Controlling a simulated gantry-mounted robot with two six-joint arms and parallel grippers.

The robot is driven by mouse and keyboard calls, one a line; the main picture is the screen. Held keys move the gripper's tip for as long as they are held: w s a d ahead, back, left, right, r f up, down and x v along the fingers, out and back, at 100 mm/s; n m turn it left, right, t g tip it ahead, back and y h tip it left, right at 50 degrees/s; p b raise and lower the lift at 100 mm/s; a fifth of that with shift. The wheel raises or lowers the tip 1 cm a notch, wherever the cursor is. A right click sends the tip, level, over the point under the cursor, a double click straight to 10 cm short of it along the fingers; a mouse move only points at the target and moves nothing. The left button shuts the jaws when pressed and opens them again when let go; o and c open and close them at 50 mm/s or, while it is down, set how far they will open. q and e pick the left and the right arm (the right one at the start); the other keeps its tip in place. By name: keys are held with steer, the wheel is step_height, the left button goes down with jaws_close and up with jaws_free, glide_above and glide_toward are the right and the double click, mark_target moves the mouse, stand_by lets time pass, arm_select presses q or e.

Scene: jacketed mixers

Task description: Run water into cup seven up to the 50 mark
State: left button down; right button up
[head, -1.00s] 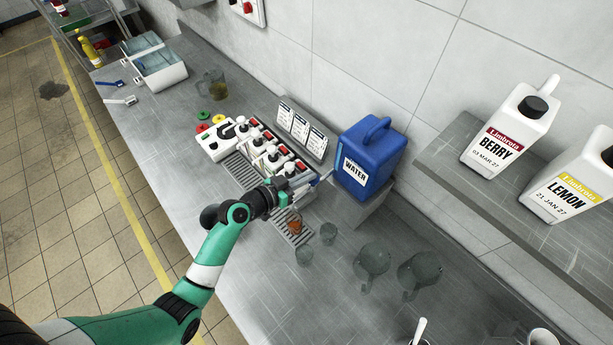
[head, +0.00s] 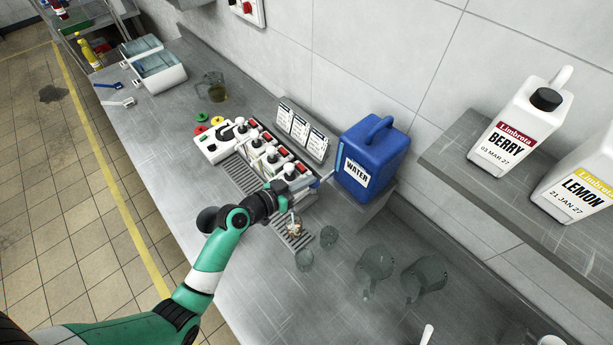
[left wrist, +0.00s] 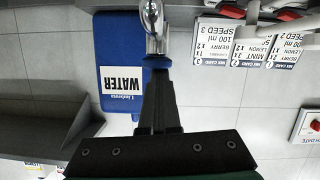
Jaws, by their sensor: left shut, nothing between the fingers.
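The blue water jug (head: 372,160) stands on a raised ledge by the wall; it also shows upside down in the left wrist view (left wrist: 118,45). My left gripper (head: 312,184) is beside the jug's front. In the left wrist view, its closed fingers (left wrist: 157,75) are close to a silver tap (left wrist: 153,25) with a blue ring; I cannot tell whether they touch. A small clear cup (head: 294,231) stands on the drip grate below my gripper, with something pale in and above it. Its number and marks are unreadable. My right gripper is out of view.
A row of mixers (head: 262,155) with red parts stands left of my gripper. Berry (head: 520,125) and lemon (head: 575,185) bottles stand on the wall shelf. The front counter is mostly clear.

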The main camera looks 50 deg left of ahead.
arm_select(q)
steer(key=shift+s+d+f, duration=0.1)
steer(key=shift+s+f, duration=0.1)
steer(key=shift+f, duration=0.4)
steer(key=r+p, duration=0.1)
steer(key=r, duration=0.1)
steer(key=r+p, duration=0.2)
steer(key=shift+w+r, duration=0.2)
steer(key=shift+r, duration=0.15)
steer(key=v, duration=1)
steer(key=shift+a+r, duration=0.25)
steer(key=shift+a, duration=0.05)
steer(key=shift+w, duration=0.15)
